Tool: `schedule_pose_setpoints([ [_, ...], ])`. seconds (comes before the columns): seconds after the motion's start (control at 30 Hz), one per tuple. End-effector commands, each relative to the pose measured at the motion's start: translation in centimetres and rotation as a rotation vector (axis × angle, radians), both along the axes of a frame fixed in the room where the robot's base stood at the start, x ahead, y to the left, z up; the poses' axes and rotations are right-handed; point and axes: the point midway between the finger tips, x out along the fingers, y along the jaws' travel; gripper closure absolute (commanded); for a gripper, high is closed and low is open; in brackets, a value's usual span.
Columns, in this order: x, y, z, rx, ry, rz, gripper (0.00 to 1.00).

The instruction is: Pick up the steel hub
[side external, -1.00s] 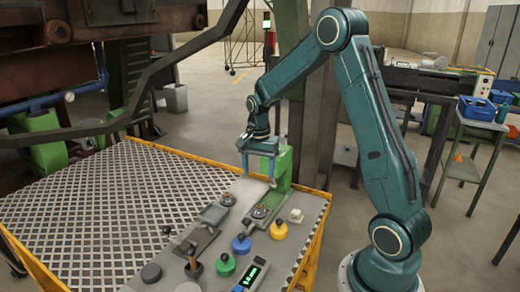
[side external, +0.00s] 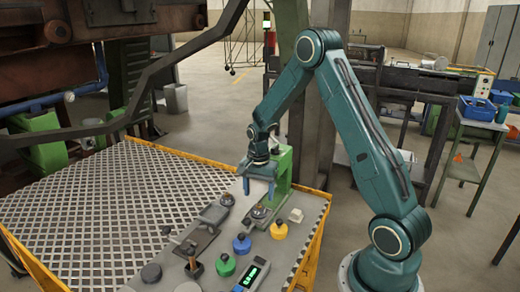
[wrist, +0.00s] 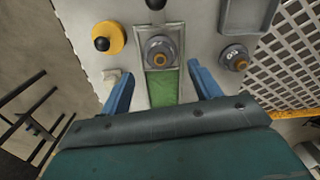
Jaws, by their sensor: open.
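A round grey steel hub (side external: 260,212) with a raised centre sits at the foot of a green stand (side external: 283,172). In the wrist view this hub (wrist: 160,52) shows a brass-coloured middle and lies in a rectangular holder. A similar grey round part (side external: 227,200) sits to its left on the plate; it shows at the right in the wrist view (wrist: 236,57). I cannot tell for sure which one is named. My gripper (side external: 259,191) is open and empty, above the hub by the green stand. In the wrist view its blue fingers (wrist: 160,76) flank the near side of that hub.
A perforated tabletop (side external: 100,205) extends left. The green stand rises close behind the gripper.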

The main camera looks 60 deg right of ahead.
Motion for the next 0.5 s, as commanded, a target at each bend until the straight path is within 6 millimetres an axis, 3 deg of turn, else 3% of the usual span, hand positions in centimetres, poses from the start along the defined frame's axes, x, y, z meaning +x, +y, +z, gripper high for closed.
schedule_pose_setpoints([
  [0.5, 0.0, 0.0, -1.7, 0.001, 0.002, 0.0, 0.37],
])
